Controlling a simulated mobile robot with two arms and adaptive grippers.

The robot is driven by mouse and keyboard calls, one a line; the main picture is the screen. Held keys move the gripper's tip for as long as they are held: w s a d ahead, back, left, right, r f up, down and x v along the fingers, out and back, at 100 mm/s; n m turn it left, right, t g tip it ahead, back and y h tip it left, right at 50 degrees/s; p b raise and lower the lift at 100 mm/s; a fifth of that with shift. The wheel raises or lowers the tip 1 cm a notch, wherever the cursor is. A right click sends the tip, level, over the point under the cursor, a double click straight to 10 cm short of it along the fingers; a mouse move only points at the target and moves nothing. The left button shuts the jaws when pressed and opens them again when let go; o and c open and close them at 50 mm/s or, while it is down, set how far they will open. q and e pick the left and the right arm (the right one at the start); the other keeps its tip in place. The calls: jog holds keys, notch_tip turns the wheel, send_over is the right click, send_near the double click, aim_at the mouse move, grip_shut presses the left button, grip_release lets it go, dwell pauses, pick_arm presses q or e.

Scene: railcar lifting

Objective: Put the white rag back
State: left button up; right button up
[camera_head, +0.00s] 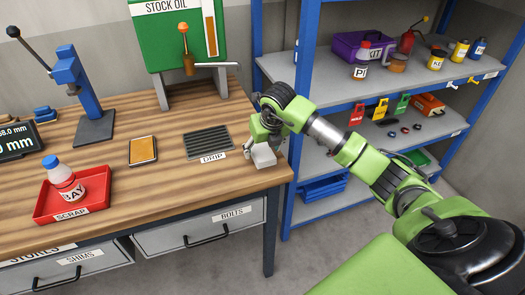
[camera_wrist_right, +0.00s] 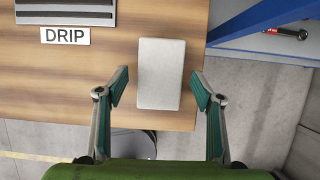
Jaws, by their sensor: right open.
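The white rag (camera_head: 264,157) is a small pale folded block at the right front corner of the wooden workbench (camera_head: 215,183). In the right wrist view the rag (camera_wrist_right: 161,72) lies flat near the bench edge, beside the DRIP label. My right gripper (camera_head: 262,139) is at the rag, and its fingers partly cover the rag's back in the head view. In the wrist view the open fingers (camera_wrist_right: 160,90) flank the rag's near half, with a gap on each side. My left gripper is out of view.
A black drip grate (camera_head: 208,142), an orange-topped pad (camera_head: 143,150) and a red scrap tray (camera_head: 76,205) holding a white bottle (camera_head: 62,180) are on the bench. A green oil stand (camera_head: 178,50) is behind. A blue-framed shelf (camera_head: 335,90) with several items stands right.

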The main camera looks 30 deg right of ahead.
jog(key=b+v, duration=0.1)
jog(key=v, duration=0.9)
jog(key=shift+s+r+b, duration=0.25)
jog(key=shift+r+b, duration=0.05)
